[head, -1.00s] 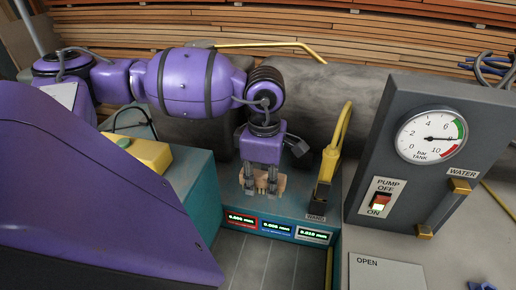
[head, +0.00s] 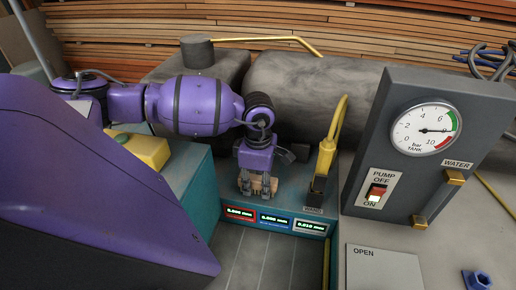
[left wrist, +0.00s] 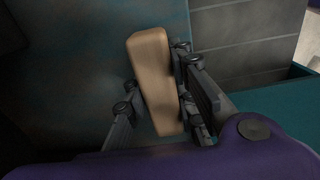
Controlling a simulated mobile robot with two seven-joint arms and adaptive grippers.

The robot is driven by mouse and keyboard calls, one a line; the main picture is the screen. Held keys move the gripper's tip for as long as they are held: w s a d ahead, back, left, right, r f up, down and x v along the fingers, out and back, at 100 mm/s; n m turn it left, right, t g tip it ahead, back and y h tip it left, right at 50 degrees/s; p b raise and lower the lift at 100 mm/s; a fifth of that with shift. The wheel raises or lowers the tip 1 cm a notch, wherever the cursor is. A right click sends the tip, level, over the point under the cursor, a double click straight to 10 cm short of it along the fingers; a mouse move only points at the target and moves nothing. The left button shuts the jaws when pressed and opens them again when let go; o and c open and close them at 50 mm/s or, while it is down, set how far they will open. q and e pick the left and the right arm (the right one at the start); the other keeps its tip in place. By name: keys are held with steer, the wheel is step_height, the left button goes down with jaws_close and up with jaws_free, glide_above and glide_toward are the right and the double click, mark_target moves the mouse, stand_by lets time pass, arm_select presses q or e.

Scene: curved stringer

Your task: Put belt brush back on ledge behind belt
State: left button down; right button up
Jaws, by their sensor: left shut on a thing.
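The belt brush shows as a tan wooden block (left wrist: 155,82) between the fingers of my left gripper (left wrist: 160,105) in the left wrist view. The fingers are shut on it. In the head view my left gripper (head: 258,186) points down with the brush (head: 262,184) over the teal ledge (head: 285,205), above the small displays. I cannot tell whether the brush touches the ledge. The grey belt (head: 262,262) lies in front of the ledge. The brush's underside is hidden. My right gripper is not in view.
A yellow-handled wand (head: 327,155) stands in its holder right of the gripper. The dark pump panel (head: 425,150) with its gauge rises further right. A yellow box (head: 142,150) sits on the teal housing at left. Large grey rounded shapes (head: 310,95) stand behind.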

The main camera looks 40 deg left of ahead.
mark_target(258, 178)
arm_select(q)
steer(key=shift+f, duration=0.15)
steer(key=c, duration=1.5)
jaws_free()
steer(key=shift+o, duration=0.2)
step_height(258, 178, up, 12)
steer(key=shift+r+b, duration=0.2)
steer(key=shift+b, duration=0.1)
